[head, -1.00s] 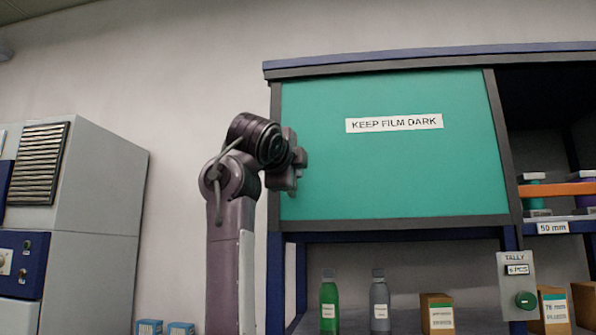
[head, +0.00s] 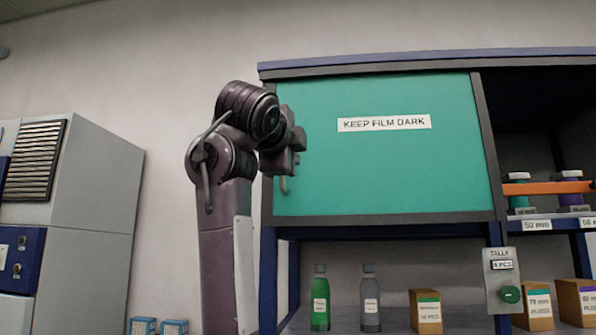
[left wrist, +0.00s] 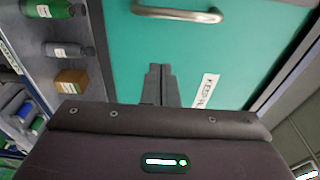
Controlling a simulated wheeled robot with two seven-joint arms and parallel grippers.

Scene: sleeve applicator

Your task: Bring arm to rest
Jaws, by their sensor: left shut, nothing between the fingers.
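My left gripper (head: 292,148) is raised in front of the left edge of the teal door marked "KEEP FILM DARK" (head: 390,170). In the left wrist view its two fingers (left wrist: 160,80) are together with nothing between them. A metal handle (left wrist: 180,14) on the door shows beyond the fingertips, apart from them. In the head view only the handle's lower end (head: 284,186) shows below the gripper; the rest is hidden. My right gripper is in neither view.
Below the door stand a green bottle (head: 320,302), a grey bottle (head: 370,303) and a brown box (head: 426,313). A tally box (head: 502,280) hangs on the right post. A grey machine (head: 85,210) stands at the left. Bare wall lies between machine and arm.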

